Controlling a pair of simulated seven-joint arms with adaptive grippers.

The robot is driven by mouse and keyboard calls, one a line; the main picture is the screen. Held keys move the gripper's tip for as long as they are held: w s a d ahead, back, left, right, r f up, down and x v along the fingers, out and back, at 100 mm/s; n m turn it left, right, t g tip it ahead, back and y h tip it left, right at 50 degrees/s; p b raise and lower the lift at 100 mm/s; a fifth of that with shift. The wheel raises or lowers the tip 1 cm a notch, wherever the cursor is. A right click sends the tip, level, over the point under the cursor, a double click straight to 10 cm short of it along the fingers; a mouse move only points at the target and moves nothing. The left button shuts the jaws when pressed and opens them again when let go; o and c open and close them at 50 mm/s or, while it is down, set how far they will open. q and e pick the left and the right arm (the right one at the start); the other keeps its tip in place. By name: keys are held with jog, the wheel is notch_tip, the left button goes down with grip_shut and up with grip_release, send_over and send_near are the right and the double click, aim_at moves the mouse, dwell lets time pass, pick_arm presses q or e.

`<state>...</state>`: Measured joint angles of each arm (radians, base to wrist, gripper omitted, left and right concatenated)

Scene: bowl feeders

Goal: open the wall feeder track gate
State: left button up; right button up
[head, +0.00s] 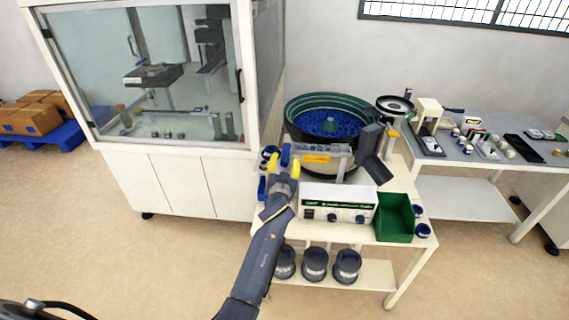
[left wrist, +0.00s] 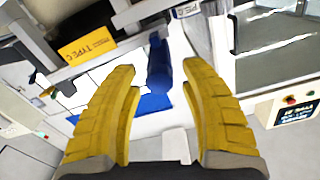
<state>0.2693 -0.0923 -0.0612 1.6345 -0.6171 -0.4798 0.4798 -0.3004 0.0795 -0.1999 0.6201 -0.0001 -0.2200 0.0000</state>
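The feeder track (head: 335,163) is a grey rail with a yellow label (head: 316,159) in front of the bowl feeder (head: 328,121). A blue handle (head: 285,154), which looks like the gate's, stands at the rail's left end. My left gripper (head: 283,166) is open with yellow fingers, just in front of this handle. In the left wrist view, the blue handle (left wrist: 158,68) shows between and beyond the fingertips, with clear gaps on both sides. The label (left wrist: 88,47) reads "TYPE C". Whether the gate is open or shut cannot be told.
A white control box (head: 338,204) and a green bin (head: 395,218) stand at the table's front. A glass-fronted cabinet (head: 160,80) stands close on the left. A dark chute (head: 372,155) is at the track's right. A side table (head: 480,152) holds small parts.

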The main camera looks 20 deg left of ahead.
pick_arm(q)
jog(key=shift+f, duration=0.1)
jog(key=s, duration=0.4)
jog(key=s+d, duration=0.1)
jog(key=s, duration=0.3)
jog(key=s+d, duration=0.1)
jog(key=s, duration=0.2)
jog(key=shift+s+d, duration=0.15)
jog(key=shift+s, duration=0.25)
